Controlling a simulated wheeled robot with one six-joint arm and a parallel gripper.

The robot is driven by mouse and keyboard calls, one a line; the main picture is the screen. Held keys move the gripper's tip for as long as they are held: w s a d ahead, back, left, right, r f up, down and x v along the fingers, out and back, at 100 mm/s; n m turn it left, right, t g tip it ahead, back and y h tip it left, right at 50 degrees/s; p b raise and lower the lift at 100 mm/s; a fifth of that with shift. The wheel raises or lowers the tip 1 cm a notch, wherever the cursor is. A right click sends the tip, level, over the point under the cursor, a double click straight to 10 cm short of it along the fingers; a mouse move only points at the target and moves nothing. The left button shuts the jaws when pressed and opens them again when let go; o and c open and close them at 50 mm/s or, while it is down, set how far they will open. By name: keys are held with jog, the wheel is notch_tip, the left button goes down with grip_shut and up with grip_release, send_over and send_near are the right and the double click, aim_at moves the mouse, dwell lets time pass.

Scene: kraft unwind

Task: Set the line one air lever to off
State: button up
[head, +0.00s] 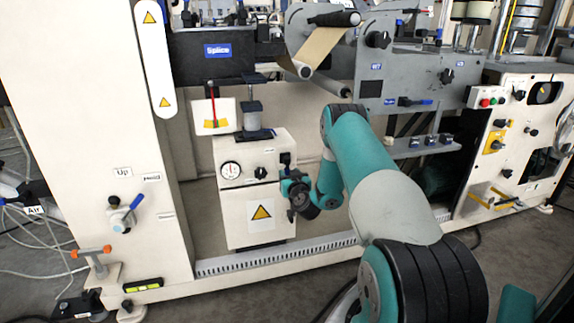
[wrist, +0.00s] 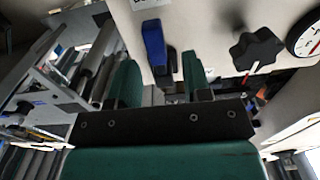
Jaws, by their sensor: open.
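A blue lever (wrist: 154,42) shows in the wrist view on a pale machine face, beyond and between my fingertips. It looks apart from them. My gripper (wrist: 160,80) is open, with one teal finger on each side and nothing held. In the head view my gripper (head: 288,181) is at the right edge of a white control box (head: 240,212), where the lever is not clear to see. Another valve with a blue handle (head: 127,213) is on the white column at left. I cannot read a line one name on either.
On the box are a gauge (head: 230,170) and a black knob (head: 261,173), the knob also showing beside the blue lever in the wrist view (wrist: 256,48). A slotted base rail (head: 275,256) runs below. Grey machinery with a shelf (head: 420,148) stands at right.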

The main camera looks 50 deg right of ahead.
aim_at(287, 169)
jog(key=shift+p+x, duration=0.45)
jog(key=shift+x, duration=1.3)
jog(key=shift+d, duration=0.1)
jog(key=shift+c, duration=0.4)
grip_shut()
